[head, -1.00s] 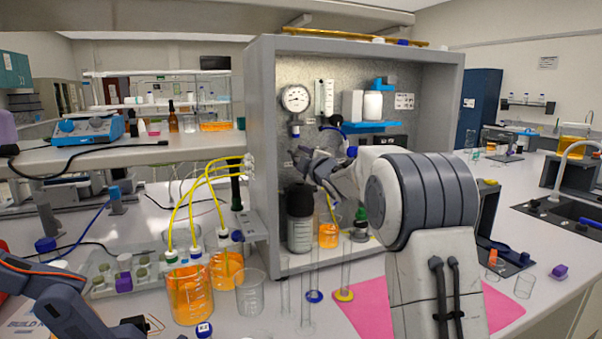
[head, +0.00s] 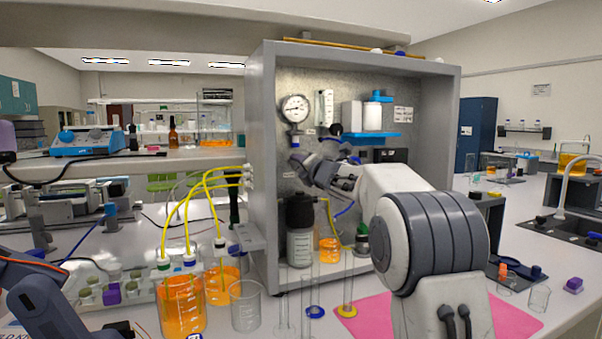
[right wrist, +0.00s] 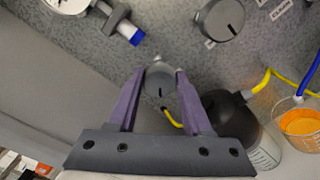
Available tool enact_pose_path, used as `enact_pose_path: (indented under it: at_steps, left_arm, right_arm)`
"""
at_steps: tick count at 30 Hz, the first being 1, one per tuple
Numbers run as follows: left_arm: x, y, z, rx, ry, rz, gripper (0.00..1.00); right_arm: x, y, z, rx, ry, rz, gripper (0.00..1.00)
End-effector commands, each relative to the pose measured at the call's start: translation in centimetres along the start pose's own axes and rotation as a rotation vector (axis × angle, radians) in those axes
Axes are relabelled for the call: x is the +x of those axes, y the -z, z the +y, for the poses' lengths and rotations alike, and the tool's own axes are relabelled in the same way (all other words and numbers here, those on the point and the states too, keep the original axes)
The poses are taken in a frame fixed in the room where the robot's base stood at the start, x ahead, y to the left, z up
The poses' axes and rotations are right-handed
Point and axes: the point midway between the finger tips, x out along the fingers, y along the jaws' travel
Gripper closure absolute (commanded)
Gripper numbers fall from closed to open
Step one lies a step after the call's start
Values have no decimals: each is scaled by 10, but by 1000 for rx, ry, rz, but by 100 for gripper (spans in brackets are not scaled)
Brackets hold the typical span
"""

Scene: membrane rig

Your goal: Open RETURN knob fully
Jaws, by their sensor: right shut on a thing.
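My right gripper (right wrist: 160,85) is shut on a round grey knob (right wrist: 159,80) with a dark pointer line, on the speckled panel in the right wrist view. The line points roughly down in that picture. I cannot read a label beside this knob. In the head view the right gripper (head: 299,165) reaches the panel below the pressure gauge (head: 295,108) and covers the knob. A second grey knob (right wrist: 220,18) stands apart, to the upper right in the wrist view, with small labels near it. My left gripper is out of view; only its arm shows at lower left.
A dark-capped bottle (head: 300,238) and a small beaker of orange liquid (head: 329,249) stand inside the cabinet (head: 262,160) under my right arm. Tall clear cylinders and orange-filled beakers (head: 182,305) with yellow tubes stand in front and left. A pink mat (head: 515,318) lies at right.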

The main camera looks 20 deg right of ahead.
Motion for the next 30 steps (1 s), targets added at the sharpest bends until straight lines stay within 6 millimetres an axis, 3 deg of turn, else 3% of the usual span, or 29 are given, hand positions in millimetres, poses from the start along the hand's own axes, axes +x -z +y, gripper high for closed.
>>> enact_pose_path:
  at_steps: [18,30]
  left_arm:
    - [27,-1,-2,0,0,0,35]
    - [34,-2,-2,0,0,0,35]
  right_arm:
    - [0,3,-1,-556,0,3,100]
    - [1,3,-1,-756,0,4,100]
